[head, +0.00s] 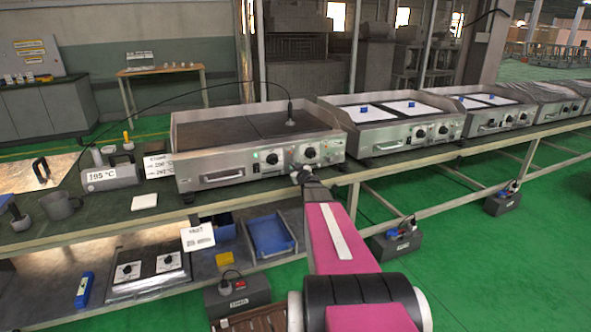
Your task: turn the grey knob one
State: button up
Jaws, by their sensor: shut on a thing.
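The steel griddle (225,165) stands on the long bench, and its front panel carries two dark round knobs, a left one (272,158) and a right one (310,152). My gripper (299,174) is at the lower right of that front panel, below and between these two dark knobs. It is shut on a small part at the panel, which I take to be the grey knob. The jaws cover that part, so its shape and angle are hidden.
A probe (290,118) on a black cable stands on the griddle plate. A second griddle (400,130) is to the right. A 195 °C block (110,178) and a grey mug (60,206) are to the left. A blue tray (270,235) lies on the lower shelf.

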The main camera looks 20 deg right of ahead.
jog(key=n, duration=0.4)
jog(key=shift+n, duration=0.3)
jog(key=shift+a+f+n, duration=0.1)
jog(key=shift+n, duration=1.8)
jog(key=o, duration=0.6)
jog(key=shift+s, duration=0.1)
jog(key=s, duration=1)
jog(key=shift+s+d, duration=0.2)
jog(key=shift+s, duration=0.15)
